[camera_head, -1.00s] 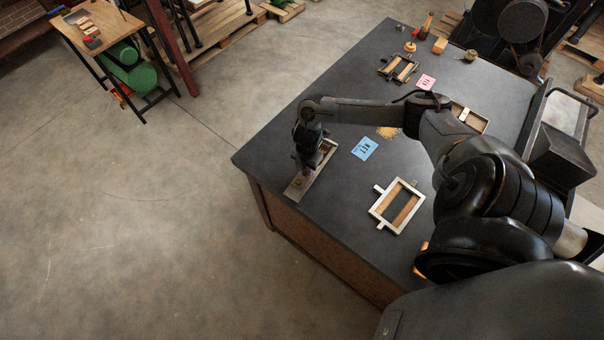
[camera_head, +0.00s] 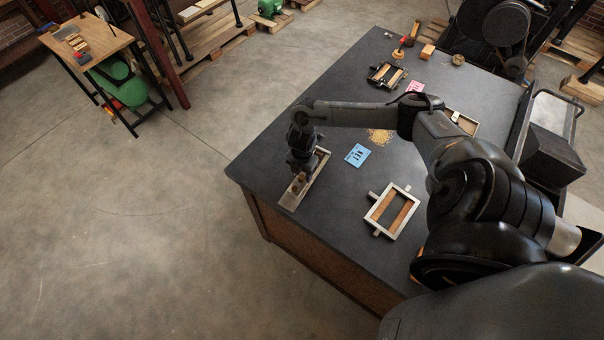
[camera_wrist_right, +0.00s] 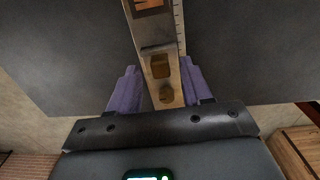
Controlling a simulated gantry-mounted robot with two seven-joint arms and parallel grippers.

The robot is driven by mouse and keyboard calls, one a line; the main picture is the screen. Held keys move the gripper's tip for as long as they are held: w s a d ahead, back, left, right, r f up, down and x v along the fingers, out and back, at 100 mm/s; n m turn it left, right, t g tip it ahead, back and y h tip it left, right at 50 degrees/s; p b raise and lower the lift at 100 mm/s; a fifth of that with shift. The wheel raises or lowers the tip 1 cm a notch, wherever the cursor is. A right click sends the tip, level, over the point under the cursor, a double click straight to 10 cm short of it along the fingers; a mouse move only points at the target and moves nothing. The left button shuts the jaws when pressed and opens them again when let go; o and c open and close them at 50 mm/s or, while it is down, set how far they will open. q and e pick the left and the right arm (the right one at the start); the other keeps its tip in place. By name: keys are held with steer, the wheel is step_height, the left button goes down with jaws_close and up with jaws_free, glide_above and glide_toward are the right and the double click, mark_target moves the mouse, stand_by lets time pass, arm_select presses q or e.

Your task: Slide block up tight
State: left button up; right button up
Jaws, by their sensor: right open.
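A long narrow metal tray (camera_head: 290,199) lies near the table's left edge, partly hidden under my right gripper (camera_head: 301,168). In the right wrist view the tray (camera_wrist_right: 153,36) has scale marks along its right edge. My left gripper is out of view.
A light frame (camera_head: 371,223) lies right of the tray, and a blue card (camera_head: 357,155) lies beyond it. A dark frame (camera_head: 386,75) and a pink card (camera_head: 414,87) lie farther back. Dark tabletop (camera_head: 262,160) around the tray is clear.

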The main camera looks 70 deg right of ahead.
mark_target(302, 176)
step_height(302, 176, up, 10)
steer(key=shift+f, duration=0.15)
stand_by(0.3)
